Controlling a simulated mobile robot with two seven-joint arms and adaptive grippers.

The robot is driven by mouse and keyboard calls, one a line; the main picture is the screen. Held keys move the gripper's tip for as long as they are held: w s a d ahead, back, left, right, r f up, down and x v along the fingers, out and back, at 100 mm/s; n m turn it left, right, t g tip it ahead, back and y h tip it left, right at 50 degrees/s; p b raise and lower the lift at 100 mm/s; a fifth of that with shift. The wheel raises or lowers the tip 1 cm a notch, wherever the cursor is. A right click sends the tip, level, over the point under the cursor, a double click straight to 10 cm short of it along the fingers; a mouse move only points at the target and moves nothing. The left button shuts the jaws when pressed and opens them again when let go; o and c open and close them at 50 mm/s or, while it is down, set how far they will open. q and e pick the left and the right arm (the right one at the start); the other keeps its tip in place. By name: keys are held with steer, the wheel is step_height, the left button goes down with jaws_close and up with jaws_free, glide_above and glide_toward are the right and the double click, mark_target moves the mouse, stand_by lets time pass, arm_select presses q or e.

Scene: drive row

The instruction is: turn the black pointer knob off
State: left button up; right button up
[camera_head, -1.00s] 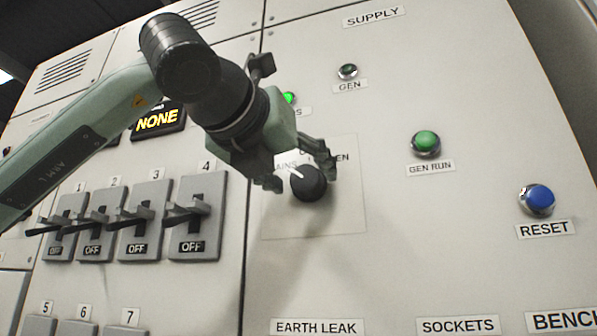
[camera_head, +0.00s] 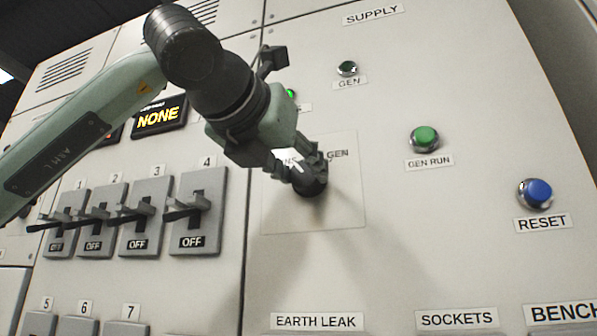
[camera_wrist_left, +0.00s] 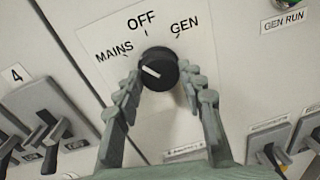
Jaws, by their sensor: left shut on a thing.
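The black pointer knob (camera_head: 311,187) sits on a white plate (camera_head: 345,210) on the grey panel, partly hidden by my left gripper in the head view. In the left wrist view the knob (camera_wrist_left: 158,70) is round and black with a white pointer line. The line points up and left toward the MAINS label (camera_wrist_left: 115,48). The OFF label (camera_wrist_left: 141,20) is above the knob and GEN (camera_wrist_left: 184,25) is at its upper right. My left gripper (camera_head: 303,173) is shut on the knob, one finger on each side. My right gripper is not in view.
A row of grey switches (camera_head: 198,212) marked OFF is left of the knob. A green GEN RUN button (camera_head: 424,138) and a blue RESET button (camera_head: 535,194) are at the right. A display (camera_head: 159,117) reads NONE.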

arm_select(q)
steer(key=shift+m, duration=0.8)
steer(key=shift+r+m, duration=0.1)
steer(key=shift+m, duration=2.6)
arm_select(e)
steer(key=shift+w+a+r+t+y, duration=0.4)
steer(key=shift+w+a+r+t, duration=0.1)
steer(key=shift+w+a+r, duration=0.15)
arm_select(q)
steer(key=shift+y, duration=0.3)
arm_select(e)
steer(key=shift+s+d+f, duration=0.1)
arm_select(q)
steer(key=o, duration=1.2)
steer(key=shift+c, duration=0.2)
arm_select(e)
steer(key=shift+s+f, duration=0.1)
